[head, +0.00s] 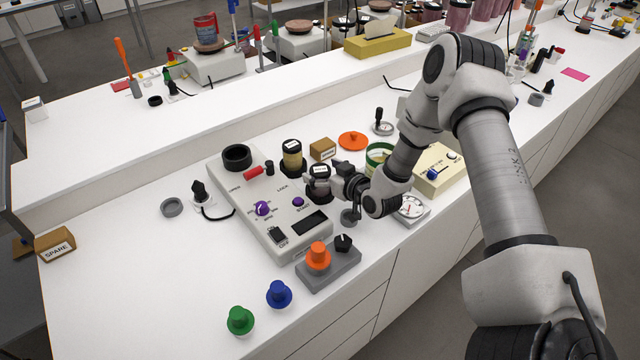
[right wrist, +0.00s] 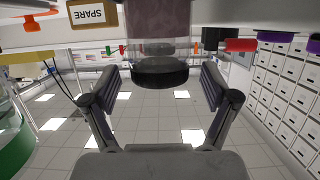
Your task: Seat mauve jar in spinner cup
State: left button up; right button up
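The mauve jar (head: 318,184) stands upright at the right edge of the grey spinner panel, its black lid (head: 319,170) on top. The right wrist view, which is upside down, shows its mauve body (right wrist: 150,20) and its black lid (right wrist: 158,72). My right gripper (head: 330,180) reaches it from the right. In the wrist view its fingers (right wrist: 159,85) are spread on both sides of the lid, with gaps left and right. The spinner cup seems to be the black ring (head: 237,154) at the panel's far left; it looks empty. My left gripper is not in view.
A yellow jar (head: 291,160) stands close behind the mauve jar. A SPARE box (head: 323,149) and an orange disc (head: 353,140) are behind it. The panel (head: 280,236) has knobs and switches. An orange knob block (head: 328,270) stands in front. The counter's left is mostly clear.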

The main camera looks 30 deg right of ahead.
grip_shut()
jog(key=shift+r, duration=0.1)
